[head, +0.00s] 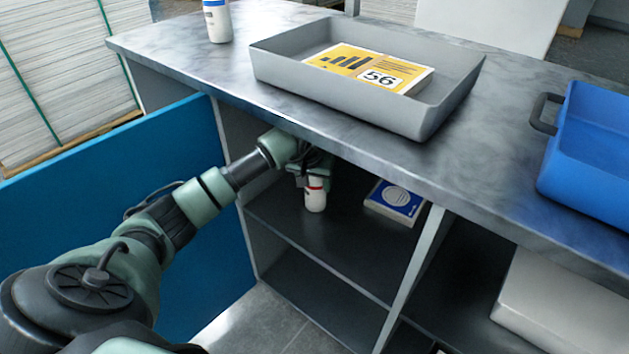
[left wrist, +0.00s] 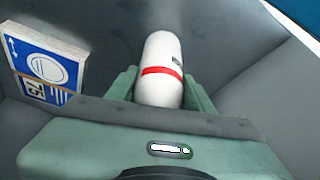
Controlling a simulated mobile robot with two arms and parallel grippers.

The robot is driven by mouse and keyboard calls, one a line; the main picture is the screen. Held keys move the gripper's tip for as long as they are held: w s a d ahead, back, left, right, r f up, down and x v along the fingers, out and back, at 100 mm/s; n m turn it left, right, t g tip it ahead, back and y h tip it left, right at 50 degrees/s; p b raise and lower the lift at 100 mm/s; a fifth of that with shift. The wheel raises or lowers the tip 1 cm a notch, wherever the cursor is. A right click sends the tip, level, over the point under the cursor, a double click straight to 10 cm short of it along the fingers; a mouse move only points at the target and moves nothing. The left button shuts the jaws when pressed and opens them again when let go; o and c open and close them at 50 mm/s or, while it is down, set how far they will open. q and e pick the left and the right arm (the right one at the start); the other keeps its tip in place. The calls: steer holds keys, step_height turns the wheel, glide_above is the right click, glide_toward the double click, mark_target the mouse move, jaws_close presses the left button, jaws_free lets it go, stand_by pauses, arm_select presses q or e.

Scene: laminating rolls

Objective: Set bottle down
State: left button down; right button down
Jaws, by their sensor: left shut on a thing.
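A white bottle with a red band (head: 315,196) is upright inside the cabinet's upper compartment, at or just above the shelf (head: 310,242); I cannot tell whether its base touches. My left gripper (head: 314,178) reaches in under the countertop and is shut on the bottle. In the left wrist view the bottle (left wrist: 160,72) sits between the two green fingers of my left gripper (left wrist: 160,88). My right gripper is not in view.
A blue-and-white box (head: 396,201) lies on the shelf right of the bottle. Above, the countertop (head: 190,65) holds a grey tray (head: 285,85) with a yellow box (head: 365,68), another white bottle (head: 217,20) and a blue bin (head: 590,150). A blue cabinet door (head: 225,240) stands open at left.

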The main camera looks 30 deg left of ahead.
arm_select(q)
steer(key=c, duration=0.6)
jaws_free()
steer(key=shift+r, duration=0.1)
steer(key=shift+p+v, duration=0.4)
steer(key=shift+v, duration=0.4)
steer(key=s+d, duration=0.1)
steer(key=s, duration=0.2)
steer(key=s+d, duration=0.1)
steer(key=s, duration=0.3)
steer(key=s+d+p, duration=0.1)
steer(key=s, duration=0.3)
steer(key=shift+s+d, duration=0.15)
steer(key=shift+d, duration=0.2)
